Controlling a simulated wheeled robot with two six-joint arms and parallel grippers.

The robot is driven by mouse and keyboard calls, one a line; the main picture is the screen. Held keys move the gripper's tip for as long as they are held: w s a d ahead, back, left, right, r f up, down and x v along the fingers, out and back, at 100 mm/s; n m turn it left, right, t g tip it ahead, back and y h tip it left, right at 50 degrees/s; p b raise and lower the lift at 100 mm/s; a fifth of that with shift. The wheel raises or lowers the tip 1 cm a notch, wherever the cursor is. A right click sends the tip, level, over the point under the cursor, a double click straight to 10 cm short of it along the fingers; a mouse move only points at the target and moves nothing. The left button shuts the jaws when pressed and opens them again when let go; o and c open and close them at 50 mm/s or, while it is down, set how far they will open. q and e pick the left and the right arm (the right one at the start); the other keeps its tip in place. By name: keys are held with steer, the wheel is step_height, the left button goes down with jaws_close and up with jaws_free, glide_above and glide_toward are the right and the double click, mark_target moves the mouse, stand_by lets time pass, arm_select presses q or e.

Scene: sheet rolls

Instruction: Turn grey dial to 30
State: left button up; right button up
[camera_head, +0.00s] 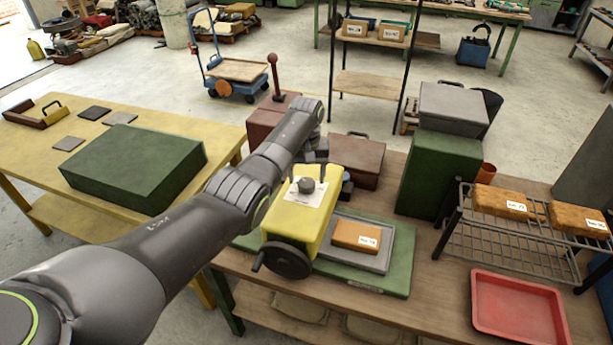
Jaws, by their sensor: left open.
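The grey dial (306,185) sits on a white plate on top of the yellow machine (297,222), facing up. The marks on the plate are too small to read. The machine stands on a green base and has a dark handwheel (287,260) at its front. My left arm comes in from the lower left and reaches past the machine's far left side. My left gripper (325,160) is just behind the machine's far edge, beyond the dial, and is open. Its fingertips are partly hidden. My right gripper is not in view.
An orange-brown block (356,236) with a label lies on a grey plate right of the machine. A brown case (357,160) and a green box (437,172) stand behind. A wire rack (510,247) and a red tray (518,308) are at the right.

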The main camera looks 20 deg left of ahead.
arm_select(q)
steer(key=shift+f, duration=0.85)
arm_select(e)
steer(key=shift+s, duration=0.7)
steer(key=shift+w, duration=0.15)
arm_select(q)
steer(key=shift+c, duration=1.2)
steer(key=c, duration=0.8)
steer(key=shift+o, duration=0.2)
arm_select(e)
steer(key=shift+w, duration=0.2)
